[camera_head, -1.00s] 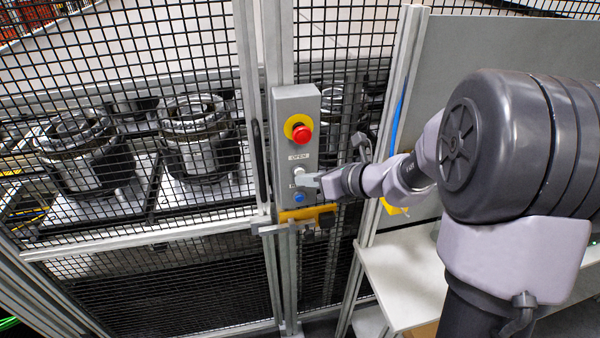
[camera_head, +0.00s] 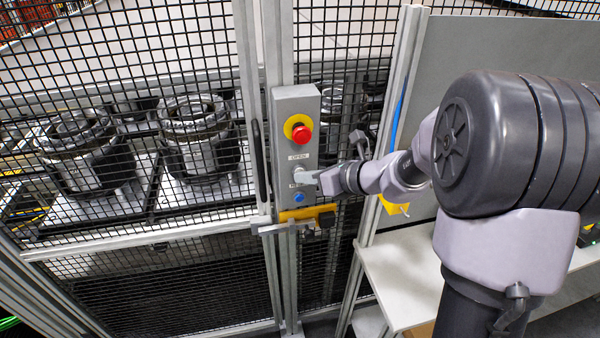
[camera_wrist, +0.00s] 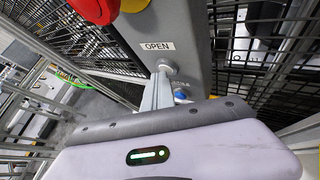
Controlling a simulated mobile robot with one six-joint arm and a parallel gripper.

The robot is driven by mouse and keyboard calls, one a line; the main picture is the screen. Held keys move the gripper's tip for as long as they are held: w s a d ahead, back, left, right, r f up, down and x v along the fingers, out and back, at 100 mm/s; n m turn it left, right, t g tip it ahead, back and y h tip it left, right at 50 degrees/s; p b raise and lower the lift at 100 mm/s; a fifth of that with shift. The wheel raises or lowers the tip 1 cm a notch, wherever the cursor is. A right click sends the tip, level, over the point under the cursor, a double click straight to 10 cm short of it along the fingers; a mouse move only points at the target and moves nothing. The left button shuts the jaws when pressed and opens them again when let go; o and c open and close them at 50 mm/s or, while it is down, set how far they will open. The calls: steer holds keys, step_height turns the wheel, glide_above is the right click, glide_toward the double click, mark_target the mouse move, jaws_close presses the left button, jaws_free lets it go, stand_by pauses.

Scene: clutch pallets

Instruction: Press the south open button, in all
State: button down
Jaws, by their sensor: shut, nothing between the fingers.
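A grey control box (camera_head: 308,105) is on the fence post. It carries a red stop button (camera_head: 301,134) on a yellow ring, an OPEN label (camera_head: 298,156) and a blue button (camera_head: 299,197). In the wrist view the pale round button (camera_wrist: 168,65) sits just below the OPEN label (camera_wrist: 157,46). My gripper (camera_wrist: 162,76) is shut and empty, its fingertips right at that button's face; whether they touch or press it in cannot be told. The blue button (camera_wrist: 181,94) shows beside the fingers, partly hidden.
A yellow latch (camera_head: 305,214) sits under the box, with a dark door handle (camera_head: 258,160) on its left. Mesh fencing (camera_head: 90,270) spans both sides; machined clutch parts (camera_head: 198,130) stand behind it. A pale shelf (camera_head: 405,275) is below my arm.

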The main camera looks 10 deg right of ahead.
steer(key=shift+s, duration=0.9)
steer(key=s+b, duration=0.1)
steer(key=s, duration=0.4)
stand_by(0.7)
